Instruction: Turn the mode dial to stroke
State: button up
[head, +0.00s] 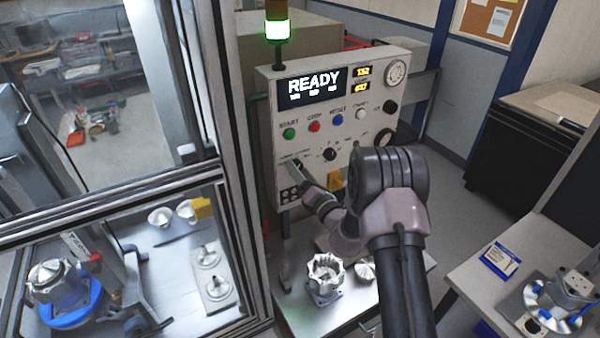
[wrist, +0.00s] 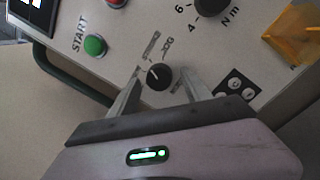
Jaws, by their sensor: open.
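The mode dial (wrist: 159,76) is a small black knob with a pale pointer mark, low on the panel. Small printed labels stand around it; one seems to read JOG, the others are too small to read surely. My gripper (wrist: 163,80) is open, one finger on each side of the knob. I cannot tell whether the fingers touch it. In the head view my gripper (head: 297,167) reaches the panel's lower left and hides the dial. The control panel (head: 268,112) is light grey and its display (head: 313,84) reads READY.
A green START button (head: 289,133), a red button (head: 314,127) and a blue button (head: 337,119) sit above. Another black dial (head: 329,154) is to the right, with a yellow part (head: 334,180) below it. A machined housing (head: 325,275) stands on the bench below.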

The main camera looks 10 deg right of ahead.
jog(key=b+v, duration=0.3)
jog(key=v, duration=1.4)
jog(key=shift+s+b, duration=0.25)
jog(key=shift+b, duration=0.1)
